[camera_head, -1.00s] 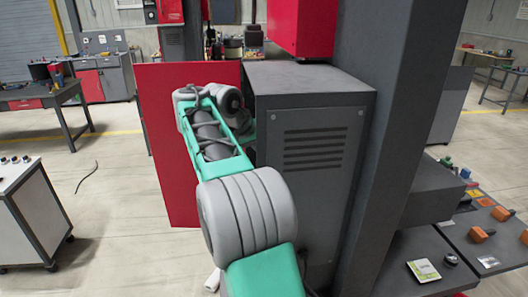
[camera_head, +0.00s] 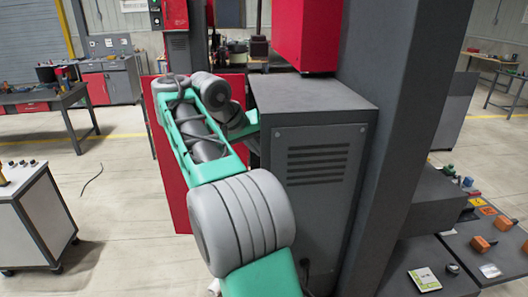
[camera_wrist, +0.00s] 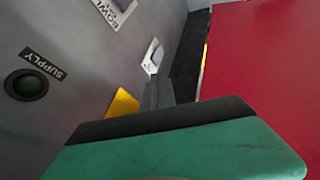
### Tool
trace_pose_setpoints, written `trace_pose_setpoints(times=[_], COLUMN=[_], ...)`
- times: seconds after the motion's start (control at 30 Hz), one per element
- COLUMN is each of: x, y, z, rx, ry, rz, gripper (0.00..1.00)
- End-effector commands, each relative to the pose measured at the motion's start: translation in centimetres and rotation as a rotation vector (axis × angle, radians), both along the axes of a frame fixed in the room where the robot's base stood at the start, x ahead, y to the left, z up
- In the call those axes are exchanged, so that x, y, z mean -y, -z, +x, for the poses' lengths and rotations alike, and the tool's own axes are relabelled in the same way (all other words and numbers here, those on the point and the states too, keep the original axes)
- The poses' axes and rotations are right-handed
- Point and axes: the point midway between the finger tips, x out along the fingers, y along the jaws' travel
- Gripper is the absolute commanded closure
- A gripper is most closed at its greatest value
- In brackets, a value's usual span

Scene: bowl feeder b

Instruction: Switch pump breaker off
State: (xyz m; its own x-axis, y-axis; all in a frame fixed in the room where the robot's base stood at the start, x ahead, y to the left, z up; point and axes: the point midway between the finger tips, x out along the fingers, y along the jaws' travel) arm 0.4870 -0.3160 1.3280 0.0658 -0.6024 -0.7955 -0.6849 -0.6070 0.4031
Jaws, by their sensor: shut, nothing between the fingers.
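In the wrist view my gripper (camera_wrist: 155,85) is shut and empty, its grey fingers pointing into a grey panel (camera_wrist: 85,75). The fingertips are close to a small white plate (camera_wrist: 152,56) with partly covered lettering; I cannot tell whether they touch it. The pump breaker cannot be clearly made out. A yellow piece (camera_wrist: 122,103) shows beside the fingers, partly hidden by my gripper. In the head view my gripper is hidden behind my arm and the grey cabinet (camera_head: 320,150).
A red door (camera_head: 172,160) stands open left of the cabinet and shows close on the right in the wrist view (camera_wrist: 265,70). A grey post (camera_head: 395,130) stands right of the cabinet.

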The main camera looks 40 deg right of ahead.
Motion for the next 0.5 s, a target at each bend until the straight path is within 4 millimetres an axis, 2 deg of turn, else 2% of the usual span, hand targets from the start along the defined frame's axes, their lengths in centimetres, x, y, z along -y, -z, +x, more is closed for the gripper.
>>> trace_pose_setpoints(times=[0.5], x=[-0.24], y=[-0.19], z=[-0.03], rx=[0.021], ry=[0.029], rz=[0.003], gripper=[1.00])
